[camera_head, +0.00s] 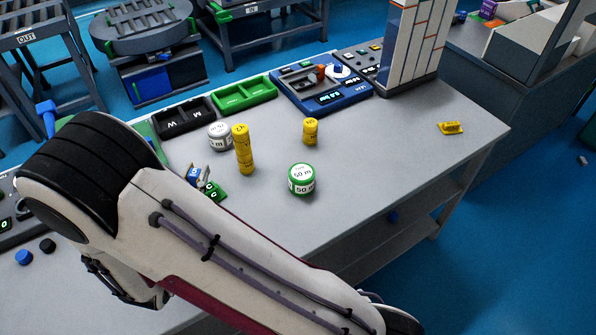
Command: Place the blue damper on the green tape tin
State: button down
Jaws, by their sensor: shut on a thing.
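The green tape tin (302,179) is a round green and white tin marked "50 m". It sits upright near the middle of the grey table, with nothing on top. A blue piece with a wider head and a narrow stem (47,114) shows at the far left behind my arm's bulky black joint. A small blue round cap (23,257) lies at the lower left. I cannot tell whether either is the blue damper. My arm crosses the lower left and middle of the view. My gripper cannot be made out; the arm's big link hides what lies behind it.
A stack of yellow cylinders (244,150), a grey-white tin (219,135) and a single yellow cylinder (310,131) stand near the green tin. Black (184,119), green (245,95) and blue (325,98) trays line the back. The table's right part is mostly clear around a yellow block (450,128).

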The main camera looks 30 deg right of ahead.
jog(key=d+r+m+g+h, duration=0.2)
jog(key=d+m+g+h, duration=0.15)
jog(key=d, duration=1.15)
jog(key=r+m+g+h, duration=0.1)
jog(key=m+g+h, duration=0.1)
jog(key=g, duration=0.2)
send_over(302, 172)
jog(key=shift+t, duration=0.25)
jog(key=shift+f, duration=0.1)
jog(key=shift+f, duration=2.85)
jog(key=shift+f, duration=2.1)
jog(key=shift+f, duration=0.1)
